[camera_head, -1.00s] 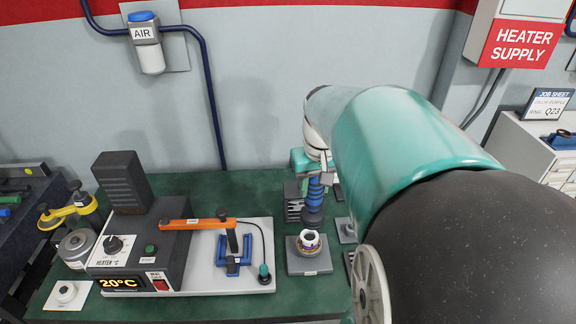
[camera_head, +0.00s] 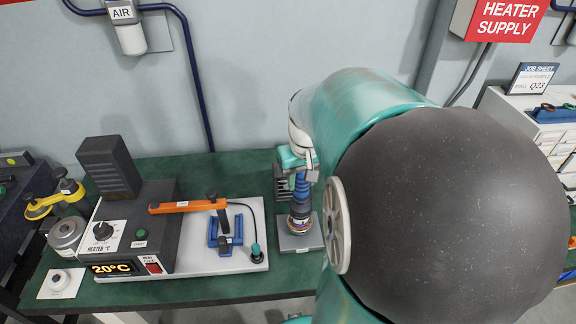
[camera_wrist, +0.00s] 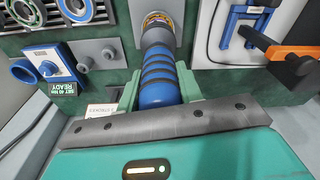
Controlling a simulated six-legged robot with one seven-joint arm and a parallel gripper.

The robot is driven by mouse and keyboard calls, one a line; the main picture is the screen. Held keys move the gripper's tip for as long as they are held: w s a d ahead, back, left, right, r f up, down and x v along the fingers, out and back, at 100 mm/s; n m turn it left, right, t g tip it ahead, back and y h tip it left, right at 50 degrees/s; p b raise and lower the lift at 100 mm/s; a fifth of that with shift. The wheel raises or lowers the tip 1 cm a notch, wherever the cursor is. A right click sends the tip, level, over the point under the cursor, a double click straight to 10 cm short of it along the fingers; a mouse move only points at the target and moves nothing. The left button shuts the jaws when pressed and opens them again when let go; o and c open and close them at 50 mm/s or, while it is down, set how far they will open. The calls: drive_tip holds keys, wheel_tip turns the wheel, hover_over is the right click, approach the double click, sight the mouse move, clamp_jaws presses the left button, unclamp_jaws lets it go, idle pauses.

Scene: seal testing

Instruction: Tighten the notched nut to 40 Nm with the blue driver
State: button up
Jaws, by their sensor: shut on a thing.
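The blue driver (camera_head: 300,192) is upright in my gripper (camera_head: 297,162), and its lower end is over the notched nut (camera_head: 299,225) on a small grey block (camera_head: 300,243). In the wrist view the ribbed blue driver (camera_wrist: 158,75) lies between the green fingers of my gripper (camera_wrist: 160,95), which is shut on it. Its far end meets or nearly meets the ringed nut (camera_wrist: 157,20); the driver hides part of the nut, and I cannot tell whether the notches are engaged.
A plate marked "SET 40 Nm READY" (camera_wrist: 50,62) is at the wrist view's left, near bearings (camera_wrist: 75,10). A heater box (camera_head: 135,235) reading 20°C, an orange-handled tool (camera_head: 188,206) and a blue frame (camera_head: 225,232) stand left of the block. My arm covers the right bench.

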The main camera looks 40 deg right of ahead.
drive_tip(key=shift+f, duration=1.45)
idle(4.0)
drive_tip(key=shift+r, duration=0.1)
drive_tip(key=shift+r, duration=2.45)
drive_tip(key=shift+d, duration=0.1)
